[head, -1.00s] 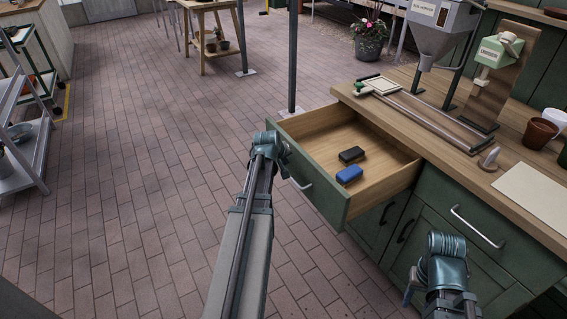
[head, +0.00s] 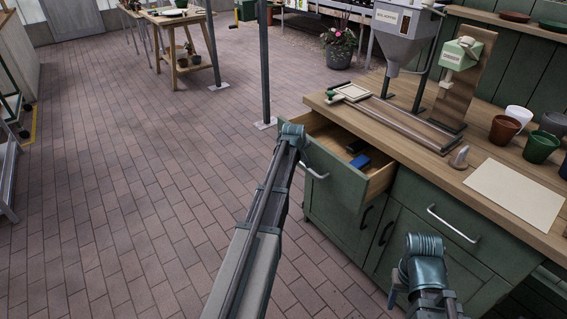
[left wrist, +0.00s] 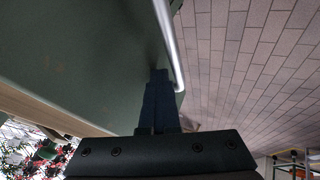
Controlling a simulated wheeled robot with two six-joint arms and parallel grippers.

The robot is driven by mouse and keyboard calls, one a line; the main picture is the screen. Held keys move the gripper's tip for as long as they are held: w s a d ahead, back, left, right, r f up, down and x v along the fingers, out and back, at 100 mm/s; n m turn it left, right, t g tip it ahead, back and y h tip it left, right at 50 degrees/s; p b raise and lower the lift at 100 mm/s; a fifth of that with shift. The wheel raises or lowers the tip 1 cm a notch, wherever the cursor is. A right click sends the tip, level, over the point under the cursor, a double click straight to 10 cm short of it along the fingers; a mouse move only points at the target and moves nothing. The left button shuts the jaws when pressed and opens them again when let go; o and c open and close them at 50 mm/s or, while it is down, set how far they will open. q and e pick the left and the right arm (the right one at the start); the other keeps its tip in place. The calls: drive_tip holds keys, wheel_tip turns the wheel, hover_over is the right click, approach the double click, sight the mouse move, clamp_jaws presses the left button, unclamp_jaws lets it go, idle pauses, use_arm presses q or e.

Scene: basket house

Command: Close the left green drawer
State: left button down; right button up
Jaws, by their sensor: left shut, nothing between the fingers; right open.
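The left green drawer (head: 342,190) sticks partway out of the wooden-topped counter, with its wooden inside partly showing. In the head view, the left wrist hides the fingers at the drawer's far left corner. Whether the tips touch the panel is hard to tell. My right gripper (head: 398,284) is open and empty, low in front of the right drawer (head: 450,218).
The counter top (head: 480,165) holds a hopper machine (head: 403,35), several pots and a paper sheet (head: 515,193). A grey post (head: 265,65) stands beyond the left wrist. The brick floor at left is clear.

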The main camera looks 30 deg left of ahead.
use_arm(q)
drive_tip(key=w+d, duration=0.1)
drive_tip(key=w, duration=0.3)
drive_tip(key=w+d, duration=0.2)
drive_tip(key=w, duration=0.2)
drive_tip(key=w+d, duration=0.2)
drive_tip(key=w, duration=0.2)
drive_tip(key=shift+w+d, duration=0.1)
drive_tip(key=shift+w, duration=0.15)
drive_tip(key=shift+s+r, duration=0.1)
